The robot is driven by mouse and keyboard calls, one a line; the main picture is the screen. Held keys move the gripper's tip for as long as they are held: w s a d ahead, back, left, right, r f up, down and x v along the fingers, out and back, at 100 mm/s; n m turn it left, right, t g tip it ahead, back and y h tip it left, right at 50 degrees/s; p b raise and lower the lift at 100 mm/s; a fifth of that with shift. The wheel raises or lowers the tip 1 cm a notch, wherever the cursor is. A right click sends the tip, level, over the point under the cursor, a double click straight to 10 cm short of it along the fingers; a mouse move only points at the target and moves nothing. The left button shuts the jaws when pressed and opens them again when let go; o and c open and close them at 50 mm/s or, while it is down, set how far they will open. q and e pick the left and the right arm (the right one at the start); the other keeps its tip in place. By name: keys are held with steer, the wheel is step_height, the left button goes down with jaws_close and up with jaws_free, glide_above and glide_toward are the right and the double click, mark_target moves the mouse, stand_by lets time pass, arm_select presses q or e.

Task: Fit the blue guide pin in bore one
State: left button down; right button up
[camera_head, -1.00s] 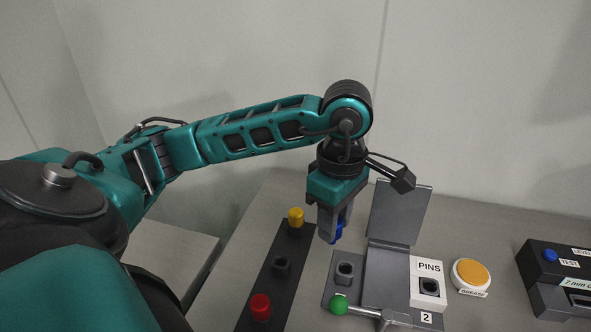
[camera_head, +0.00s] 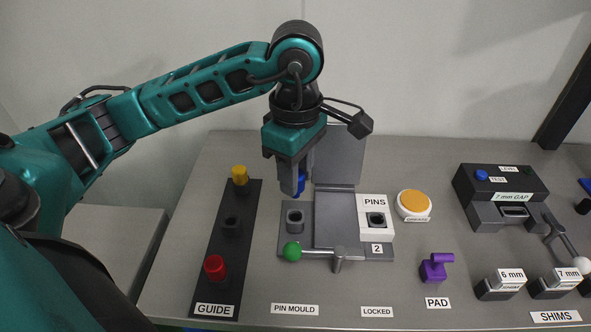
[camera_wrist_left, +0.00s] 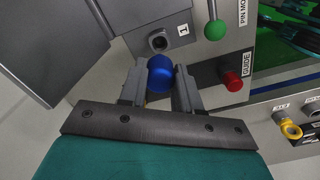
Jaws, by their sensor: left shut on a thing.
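My left gripper (camera_head: 296,190) is shut on the blue guide pin (camera_head: 302,185), which shows between the fingers in the wrist view (camera_wrist_left: 160,73). It holds the pin above the pin mould (camera_head: 305,249), just behind bore one (camera_head: 295,217) as the head view shows it. In the wrist view, bore one (camera_wrist_left: 159,42) is an open dark hole beside the label 1, close to the pin and apart from it. The pin's lower end is hard to see. Bore two (camera_head: 376,219) is in the white PINS block. My right gripper is not in view.
The mould's hinged plate (camera_head: 341,155) stands up behind the gripper. A green-knobbed lever (camera_head: 292,251) lies along the front. The guide strip (camera_head: 224,260), with yellow and red pieces, is at left.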

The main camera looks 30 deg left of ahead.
arm_select(q)
steer(key=shift+f+b, duration=1.85)
steer(key=shift+f, duration=0.35)
steer(key=shift+b, duration=0.65)
steer(key=shift+f+b, duration=1.7)
steer(key=shift+b, duration=0.15)
steer(key=c, duration=0.7)
jaws_free()
